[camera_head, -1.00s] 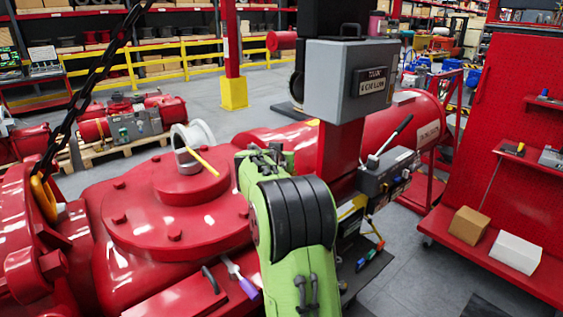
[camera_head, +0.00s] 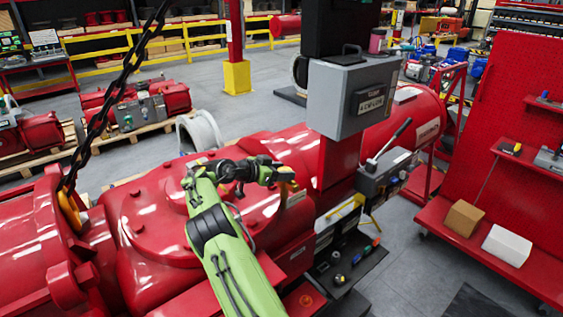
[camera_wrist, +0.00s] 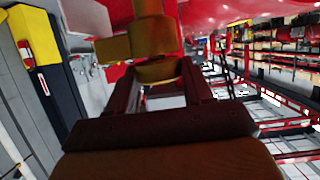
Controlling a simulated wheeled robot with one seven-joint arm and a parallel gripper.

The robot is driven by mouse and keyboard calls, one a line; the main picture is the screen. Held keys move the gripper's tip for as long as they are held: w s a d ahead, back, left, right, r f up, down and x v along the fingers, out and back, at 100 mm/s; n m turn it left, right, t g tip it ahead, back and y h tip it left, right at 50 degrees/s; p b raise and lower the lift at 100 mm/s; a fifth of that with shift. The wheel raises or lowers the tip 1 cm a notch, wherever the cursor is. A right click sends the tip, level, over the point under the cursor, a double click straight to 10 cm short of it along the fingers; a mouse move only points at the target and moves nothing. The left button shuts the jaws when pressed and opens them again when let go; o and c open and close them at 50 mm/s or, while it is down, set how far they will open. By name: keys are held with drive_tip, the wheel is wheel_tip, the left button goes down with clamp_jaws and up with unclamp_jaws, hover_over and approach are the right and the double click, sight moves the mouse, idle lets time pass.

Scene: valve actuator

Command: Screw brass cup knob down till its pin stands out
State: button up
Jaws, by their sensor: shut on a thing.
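The brass cup knob (camera_wrist: 162,70) is between my fingers in the wrist view, in front of wider brass parts. My gripper (camera_wrist: 160,82) is shut on it. In the head view my gripper (camera_head: 277,174) reaches right over the red valve body (camera_head: 150,225), and a small brass-coloured part (camera_head: 289,187) shows at its tip. The knob's far end and any pin are not clearly visible.
A grey control box (camera_head: 350,98) stands on a red post right of my gripper. A grey unit with a lever (camera_head: 388,168) and a dark tool shelf (camera_head: 350,260) are below it. A chain (camera_head: 110,90) hangs at left. Open floor lies between the valve and the red pegboard rack (camera_head: 490,130).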

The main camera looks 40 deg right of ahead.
drive_tip(key=shift+m+g+p, duration=0.3)
drive_tip(key=shift+p, duration=0.15)
drive_tip(key=o, duration=1)
drive_tip(key=shift+o, duration=0.2)
wheel_tip(320, 180, up, 10)
